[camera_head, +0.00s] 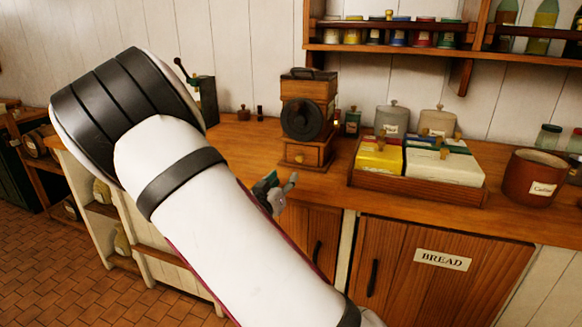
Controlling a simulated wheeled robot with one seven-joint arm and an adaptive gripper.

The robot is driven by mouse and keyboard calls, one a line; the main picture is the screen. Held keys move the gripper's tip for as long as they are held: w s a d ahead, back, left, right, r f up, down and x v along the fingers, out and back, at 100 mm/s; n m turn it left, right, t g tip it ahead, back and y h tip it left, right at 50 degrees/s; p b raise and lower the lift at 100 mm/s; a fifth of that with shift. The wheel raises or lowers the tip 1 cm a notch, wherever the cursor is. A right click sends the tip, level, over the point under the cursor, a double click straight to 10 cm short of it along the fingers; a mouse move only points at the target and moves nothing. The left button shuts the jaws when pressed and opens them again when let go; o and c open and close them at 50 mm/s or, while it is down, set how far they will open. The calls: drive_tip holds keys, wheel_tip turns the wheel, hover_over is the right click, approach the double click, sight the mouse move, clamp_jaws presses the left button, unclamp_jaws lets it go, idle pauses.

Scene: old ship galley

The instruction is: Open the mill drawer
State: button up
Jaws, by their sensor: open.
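The wooden coffee mill (308,88) stands on the counter at the picture's centre, with a dark round wheel on its front. The mill drawer (303,155) is at its base and has a small light knob. The drawer looks closed. My gripper (282,188) is in front of and below the drawer, near the counter's front edge, apart from the mill. It is open and looks empty. My white arm hides part of the gripper and the counter to its left.
A wooden tray (360,181) of yellow, white and green packets stands right of the mill. A brown crock (533,178) is at right. A shelf (390,48) of jars hangs above.

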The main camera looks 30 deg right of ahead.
sight(299, 160)
drive_tip(key=b+x, duration=0.1)
drive_tip(key=x, duration=1.2)
drive_tip(key=shift+w+d, duration=0.1)
drive_tip(key=shift+d, duration=0.1)
clamp_jaws()
